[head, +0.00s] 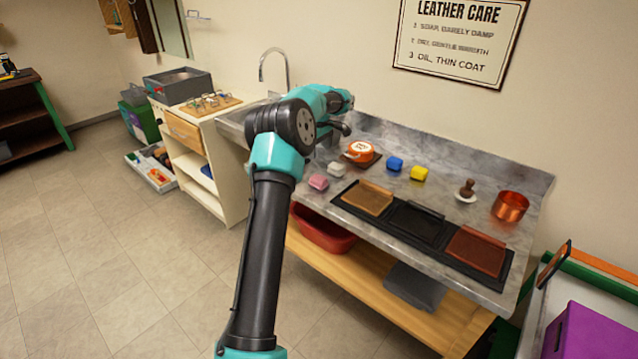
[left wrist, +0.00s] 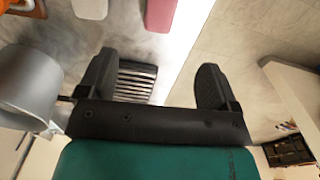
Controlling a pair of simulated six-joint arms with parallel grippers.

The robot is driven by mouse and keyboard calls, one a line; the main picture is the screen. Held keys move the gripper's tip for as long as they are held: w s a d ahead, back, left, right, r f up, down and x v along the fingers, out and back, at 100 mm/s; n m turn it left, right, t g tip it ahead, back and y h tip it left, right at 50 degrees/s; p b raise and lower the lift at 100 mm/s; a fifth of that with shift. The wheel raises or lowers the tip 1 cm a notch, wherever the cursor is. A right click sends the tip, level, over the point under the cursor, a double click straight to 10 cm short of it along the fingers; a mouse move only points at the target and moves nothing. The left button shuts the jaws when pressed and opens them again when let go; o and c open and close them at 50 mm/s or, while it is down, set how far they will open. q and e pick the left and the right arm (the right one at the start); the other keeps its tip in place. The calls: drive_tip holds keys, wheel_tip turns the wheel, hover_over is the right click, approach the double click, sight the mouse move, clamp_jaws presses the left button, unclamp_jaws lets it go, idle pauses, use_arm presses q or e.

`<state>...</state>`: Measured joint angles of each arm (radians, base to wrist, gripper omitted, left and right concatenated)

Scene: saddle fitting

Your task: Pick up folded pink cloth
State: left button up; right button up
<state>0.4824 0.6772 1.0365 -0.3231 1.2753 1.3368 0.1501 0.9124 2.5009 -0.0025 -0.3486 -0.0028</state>
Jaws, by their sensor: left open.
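The folded pink cloth (head: 318,182) lies on the grey stone counter (head: 390,150), near its front left edge, with a white folded cloth (head: 337,169) behind it. In the left wrist view, the pink cloth (left wrist: 160,14) is at the top edge, partly cut off, beyond my left gripper's fingertips. My left gripper (left wrist: 158,66) is open, with its two dark fingers wide apart and nothing between them. In the head view, my left wrist hides much of the gripper, near the sink end of the counter. My right gripper is in neither view.
A black tray (head: 338,199) with leather panels lies along the counter's front. A copper pot (head: 509,206) is at the right end. A tap (head: 274,62) rises behind the sink.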

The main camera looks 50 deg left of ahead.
sight(319, 177)
use_arm(q)
wheel_tip(319, 177, down, 8)
drive_tip(key=shift+f, duration=0.1)
idle(0.4)
drive_tip(key=shift+a+f, duration=0.1)
drive_tip(key=shift+f, duration=2.45)
drive_tip(key=shift+c, duration=0.5)
drive_tip(key=c, duration=0.9)
drive_tip(key=shift+r, duration=0.15)
drive_tip(key=shift+c, duration=0.2)
drive_tip(key=shift+r, duration=1.75)
drive_tip(key=s+d, duration=0.3)
drive_tip(key=d, duration=0.1)
drive_tip(key=s+d+r, duration=0.1)
drive_tip(key=s+d, duration=0.6)
drive_tip(key=d, duration=0.1)
drive_tip(key=shift+s+r, duration=0.15)
drive_tip(key=shift+s, duration=0.2)
